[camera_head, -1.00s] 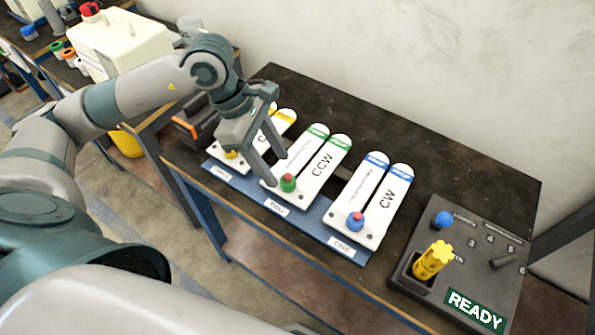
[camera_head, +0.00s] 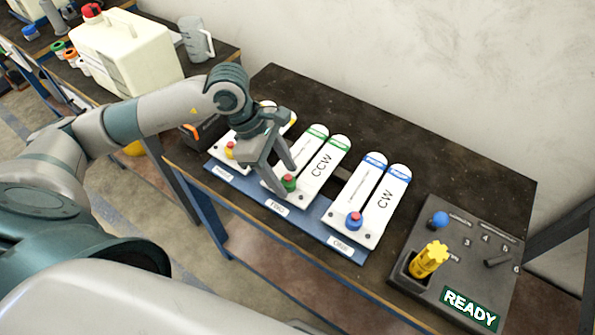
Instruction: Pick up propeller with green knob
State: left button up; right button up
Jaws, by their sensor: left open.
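The propeller with the green knob (camera_head: 318,165) is white with green bands and the letters CCW. It lies in the middle of the blue tray (camera_head: 309,217), its green knob (camera_head: 289,183) at the near end. My left gripper (camera_head: 284,181) is open, pointing down, with its fingertips close around the green knob. I cannot tell whether they touch it. The gripper hides part of the propeller's left side. My right gripper is not in view.
The blue-knob propeller (camera_head: 383,200), marked CW, lies to the right. The yellow-banded propeller (camera_head: 224,147) is partly hidden behind my left arm. A dark control box (camera_head: 470,262) with a yellow handle (camera_head: 429,259) stands at the right. The back of the table (camera_head: 440,150) is clear.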

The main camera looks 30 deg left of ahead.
pick_arm(q)
jog(key=shift+d+f, duration=0.1)
jog(key=shift+f, duration=0.2)
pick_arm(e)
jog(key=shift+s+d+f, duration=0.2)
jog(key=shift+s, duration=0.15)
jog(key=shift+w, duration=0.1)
pick_arm(q)
jog(key=shift+c, duration=0.4)
grip_shut()
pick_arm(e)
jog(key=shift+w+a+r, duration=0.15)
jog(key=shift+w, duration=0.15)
pick_arm(q)
jog(key=shift+r, duration=0.2)
